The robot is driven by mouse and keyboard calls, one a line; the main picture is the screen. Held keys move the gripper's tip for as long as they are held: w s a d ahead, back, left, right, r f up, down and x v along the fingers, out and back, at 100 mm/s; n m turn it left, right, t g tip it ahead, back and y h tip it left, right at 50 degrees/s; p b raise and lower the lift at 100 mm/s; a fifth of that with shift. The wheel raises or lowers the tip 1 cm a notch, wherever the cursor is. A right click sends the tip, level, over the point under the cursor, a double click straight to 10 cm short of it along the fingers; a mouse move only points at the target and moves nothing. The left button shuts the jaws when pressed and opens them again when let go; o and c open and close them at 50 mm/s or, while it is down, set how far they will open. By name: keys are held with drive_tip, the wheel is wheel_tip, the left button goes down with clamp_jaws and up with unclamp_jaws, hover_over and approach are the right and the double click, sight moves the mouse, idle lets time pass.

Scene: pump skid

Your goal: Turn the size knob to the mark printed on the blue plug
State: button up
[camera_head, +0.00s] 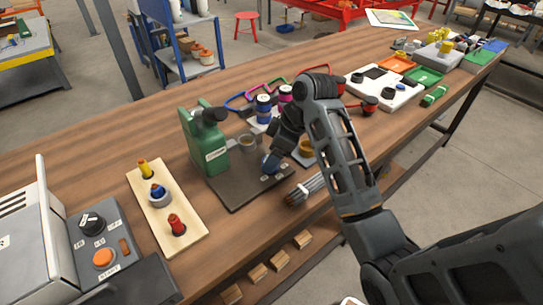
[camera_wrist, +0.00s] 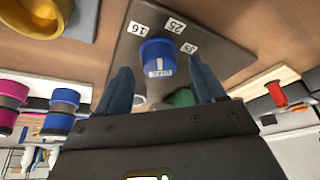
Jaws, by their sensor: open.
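A blue round piece (camera_wrist: 158,56) with a small white label stands on a dark plate (camera_wrist: 225,60) in the wrist view. White marks 16, 25 and 35 curve around it; it may be the size knob. In the head view my gripper (camera_head: 278,147) is over the dark plate. A blue plug (camera_head: 157,191) stands between yellow and red ones on a pale board; its print is unreadable.
A grey control box (camera_head: 100,250) with a black knob (camera_head: 92,223) is at the left. Dark-and-blue and pink cylinders stand behind. Bare bench lies between board and plate.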

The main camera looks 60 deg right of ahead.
drive_tip(key=shift+w+a+f, duration=0.1)
drive_tip(key=shift+w+f, duration=0.1)
drive_tip(key=shift+f, duration=0.4)
drive_tip(key=c, duration=1.1)
